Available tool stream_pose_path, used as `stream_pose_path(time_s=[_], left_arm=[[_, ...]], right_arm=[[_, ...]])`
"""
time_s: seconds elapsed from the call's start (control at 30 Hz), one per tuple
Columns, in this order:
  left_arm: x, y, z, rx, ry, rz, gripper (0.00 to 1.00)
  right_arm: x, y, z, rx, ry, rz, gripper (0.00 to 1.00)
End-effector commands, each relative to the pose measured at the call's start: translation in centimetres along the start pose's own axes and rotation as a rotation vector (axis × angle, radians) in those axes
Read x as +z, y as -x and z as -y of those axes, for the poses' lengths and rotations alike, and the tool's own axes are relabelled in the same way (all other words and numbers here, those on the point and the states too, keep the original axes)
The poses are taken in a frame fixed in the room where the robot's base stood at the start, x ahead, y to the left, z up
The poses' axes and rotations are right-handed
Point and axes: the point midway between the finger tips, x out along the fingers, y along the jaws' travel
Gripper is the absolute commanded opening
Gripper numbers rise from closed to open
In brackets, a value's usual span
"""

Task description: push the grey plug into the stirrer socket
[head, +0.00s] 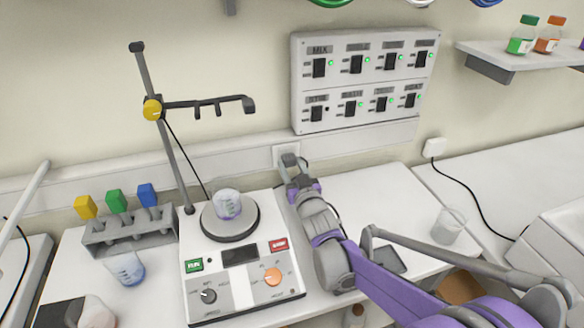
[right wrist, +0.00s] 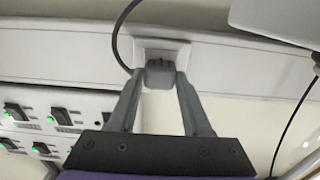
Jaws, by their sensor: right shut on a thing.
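The socket (head: 280,153) is a white plate on the wall trunking behind the stirrer (head: 221,288). My right gripper (head: 291,161) is at the socket, its fingers pointing at the wall. In the right wrist view the grey plug (right wrist: 160,77) sits between the two fingertips, and the gripper (right wrist: 160,82) is shut on it. The plug is in front of the socket plate (right wrist: 181,52). Small dark marks show at the plug's socket-side end; I cannot tell how far in it is. My left gripper is not in view.
A beaker (head: 227,205) stands on the stirrer's plate, beside a clamp stand (head: 168,138). A rack (head: 128,230) with coloured-top items stands left. A switch panel (head: 345,112) hangs above the trunking. An empty beaker (head: 448,226) stands right, near another white plug (head: 435,148) with a black cable.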

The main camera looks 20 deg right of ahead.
Motion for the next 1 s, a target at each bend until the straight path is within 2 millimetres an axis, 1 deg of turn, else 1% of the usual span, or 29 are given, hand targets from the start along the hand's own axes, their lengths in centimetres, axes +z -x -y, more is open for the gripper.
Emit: stream_pose_path(time_s=[0.37, 0.4, 0.57, 0.6, 0.87, 0.97, 1.0], left_arm=[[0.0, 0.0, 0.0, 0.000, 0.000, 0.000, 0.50], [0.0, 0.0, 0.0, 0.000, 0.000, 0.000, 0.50], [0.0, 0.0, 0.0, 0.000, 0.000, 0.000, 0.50], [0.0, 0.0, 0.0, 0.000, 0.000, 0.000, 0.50], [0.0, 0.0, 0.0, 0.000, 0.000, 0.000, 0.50], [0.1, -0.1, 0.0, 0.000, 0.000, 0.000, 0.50], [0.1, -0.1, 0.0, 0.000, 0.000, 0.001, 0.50]], right_arm=[[0.0, -0.8, 0.0, 0.000, 0.000, 0.000, 0.00], [0.0, -0.8, 0.0, 0.000, 0.000, 0.000, 0.53], [0.0, -0.8, 0.0, 0.000, 0.000, 0.000, 0.81], [0.0, -0.8, 0.0, 0.000, 0.000, 0.000, 0.84], [0.0, -0.7, 0.0, 0.000, 0.000, 0.000, 0.84], [0.0, -0.2, 0.0, 0.000, 0.000, 0.000, 0.84], [0.0, 0.3, 0.0, 0.000, 0.000, 0.000, 0.84]])
